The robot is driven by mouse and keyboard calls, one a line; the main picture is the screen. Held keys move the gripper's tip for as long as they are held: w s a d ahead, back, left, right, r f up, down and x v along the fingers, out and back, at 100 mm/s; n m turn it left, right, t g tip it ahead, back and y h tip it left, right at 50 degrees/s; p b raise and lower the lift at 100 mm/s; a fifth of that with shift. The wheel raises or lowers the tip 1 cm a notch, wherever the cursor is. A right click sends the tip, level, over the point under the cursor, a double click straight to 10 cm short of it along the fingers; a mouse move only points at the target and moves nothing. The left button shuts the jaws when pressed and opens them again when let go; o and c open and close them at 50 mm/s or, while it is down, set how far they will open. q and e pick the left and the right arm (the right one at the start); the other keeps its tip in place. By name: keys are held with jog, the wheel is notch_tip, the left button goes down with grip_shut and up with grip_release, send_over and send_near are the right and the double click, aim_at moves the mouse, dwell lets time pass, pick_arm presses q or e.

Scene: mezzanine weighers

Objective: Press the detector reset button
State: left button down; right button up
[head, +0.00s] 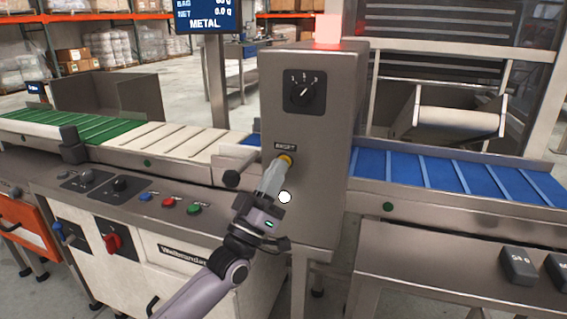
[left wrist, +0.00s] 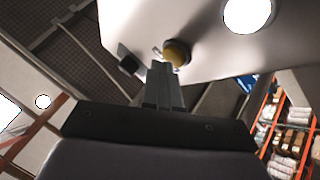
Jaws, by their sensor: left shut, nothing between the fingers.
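The detector reset button (head: 286,160) is a yellow round button on the front of the grey metal detector housing (head: 300,120), under a small dark label. My left gripper (head: 279,166) is shut and empty, with its fingertips at the button and covering part of it in the head view. In the left wrist view the yellow button (left wrist: 177,53) shows just beyond the shut fingertips (left wrist: 163,66). I cannot tell whether the tips touch it or whether it is pushed in. My right gripper is not in view.
A rotary knob (head: 305,91) sits above the button, and a red lamp (head: 328,30) glows on top. A screen (head: 207,15) reads METAL. Blue (head: 450,172) and green (head: 90,127) conveyor belts flank the housing. A control panel with coloured buttons (head: 168,202) is at lower left.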

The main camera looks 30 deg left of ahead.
pick_arm(q)
jog(key=shift+w, duration=0.25)
jog(key=shift+s, duration=0.1)
dwell(0.4)
jog(key=shift+s+d+p, duration=0.15)
jog(key=shift+s+p, duration=0.3)
jog(key=shift+s, duration=0.3)
jog(key=s+p, duration=0.1)
jog(key=s, duration=0.1)
jog(key=s+d+p, duration=0.1)
jog(key=s, duration=0.2)
jog(key=shift+d, duration=0.1)
jog(key=shift+w, duration=0.1)
dwell(0.6)
